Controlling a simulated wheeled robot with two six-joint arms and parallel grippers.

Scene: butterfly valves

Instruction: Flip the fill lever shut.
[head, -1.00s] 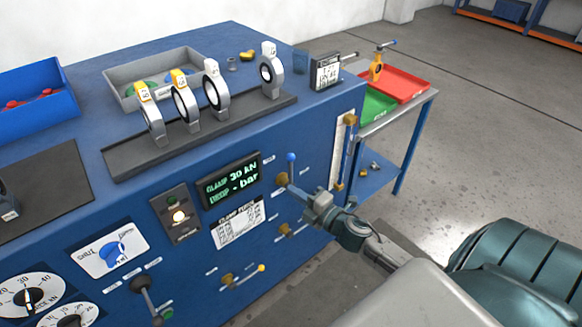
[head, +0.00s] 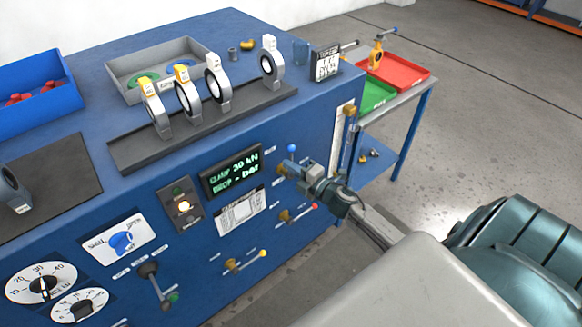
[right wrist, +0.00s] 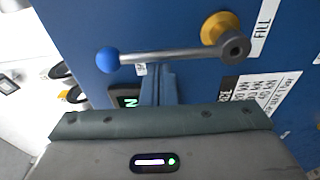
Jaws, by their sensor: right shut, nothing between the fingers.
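The fill lever, a metal rod with a blue ball end (head: 291,148), sits on the front panel of the blue bench. In the head view it stands up from its brass valve body (head: 281,170). The right wrist view shows the rod (right wrist: 175,55), the brass body (right wrist: 220,27) and the FILL label (right wrist: 264,25). My right gripper (head: 291,168) is shut and empty. Its fingertips (right wrist: 158,72) are right at the middle of the rod; I cannot tell whether they touch it. My left gripper is not in view.
Below are a red-tipped lever (head: 300,212) and a yellow-tipped lever (head: 246,262). Several ring-shaped valves stand on a dark rack (head: 130,155). A side table with red (head: 405,80) and green trays is at the right.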

